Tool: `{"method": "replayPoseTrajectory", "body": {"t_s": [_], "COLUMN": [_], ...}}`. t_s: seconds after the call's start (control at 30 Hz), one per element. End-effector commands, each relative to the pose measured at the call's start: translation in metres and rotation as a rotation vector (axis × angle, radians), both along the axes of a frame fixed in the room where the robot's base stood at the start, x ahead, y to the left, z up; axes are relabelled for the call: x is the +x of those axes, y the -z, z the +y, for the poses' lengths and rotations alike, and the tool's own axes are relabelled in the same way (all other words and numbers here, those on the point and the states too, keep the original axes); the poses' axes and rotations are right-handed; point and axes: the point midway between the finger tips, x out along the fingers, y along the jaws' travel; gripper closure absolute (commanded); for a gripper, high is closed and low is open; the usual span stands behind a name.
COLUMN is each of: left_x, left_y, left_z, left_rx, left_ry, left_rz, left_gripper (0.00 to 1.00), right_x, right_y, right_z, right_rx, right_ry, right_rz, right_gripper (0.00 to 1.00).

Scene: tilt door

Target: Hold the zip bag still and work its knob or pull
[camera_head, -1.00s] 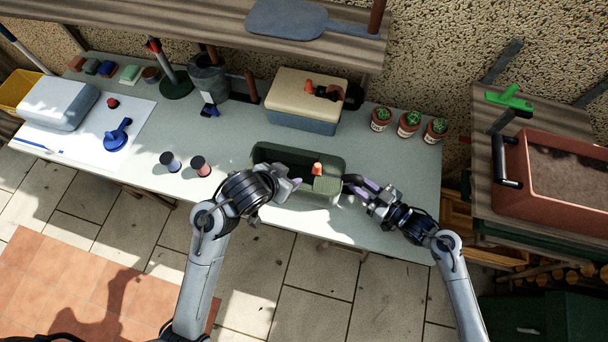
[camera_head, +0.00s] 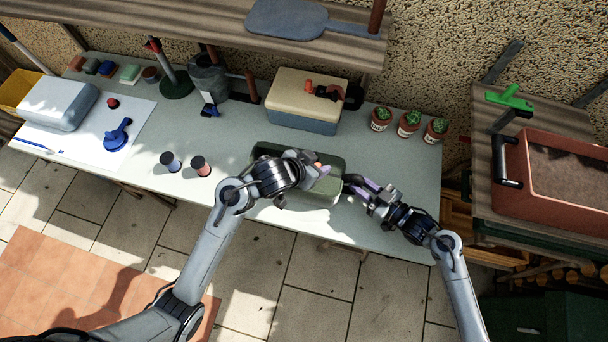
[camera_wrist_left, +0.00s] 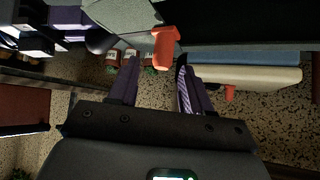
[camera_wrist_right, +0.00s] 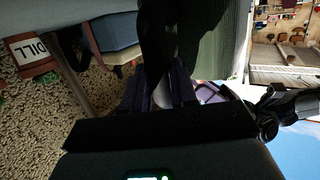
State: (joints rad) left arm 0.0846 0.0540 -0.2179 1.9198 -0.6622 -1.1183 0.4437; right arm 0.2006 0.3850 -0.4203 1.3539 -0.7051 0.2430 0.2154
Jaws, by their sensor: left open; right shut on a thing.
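The zip bag is a green, box-like bag (camera_head: 328,192) lying at the front middle of the table. Its orange pull (camera_wrist_left: 165,46) shows in the left wrist view, just beyond my open left fingers and nearer the right-hand finger. My left gripper (camera_head: 312,167) is over the bag and mostly hides the pull in the head view. My right gripper (camera_head: 356,186) is shut on the dark handle at the bag's right end. In the right wrist view, the dark handle (camera_wrist_right: 168,40) runs between the fingers, beside the bag's green side (camera_wrist_right: 222,45).
A cream-and-blue box (camera_head: 305,97) with an orange-tipped fitting stands behind the bag. Two small spools (camera_head: 200,166) stand left of my left arm. A planter trough (camera_head: 560,185) is far right. The table's front edge is close.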

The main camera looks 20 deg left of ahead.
Motion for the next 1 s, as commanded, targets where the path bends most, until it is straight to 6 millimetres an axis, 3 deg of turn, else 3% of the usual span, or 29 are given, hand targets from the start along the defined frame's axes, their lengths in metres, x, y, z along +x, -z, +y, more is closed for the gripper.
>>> {"method": "replayPoseTrajectory", "body": {"t_s": [0.23,0.67,1.0], "left_x": [0.0,0.0,0.0], "left_y": [0.019,0.024,0.024], "left_z": [0.0,0.0,0.0], "left_rx": [0.002,0.0,0.001], "left_ry": [0.001,0.0,0.0], "left_rz": [0.0,-0.002,-0.001], "left_gripper": [0.51,0.51,1.0], "right_x": [-0.001,-0.001,-0.001], "right_y": [0.004,0.004,0.005], "right_z": [-0.001,-0.001,-0.001], "right_rx": [-0.006,-0.007,-0.007], "right_ry": [0.001,0.001,0.001], "right_rz": [0.007,0.007,0.007], "right_gripper": [1.0,1.0,1.0]}}
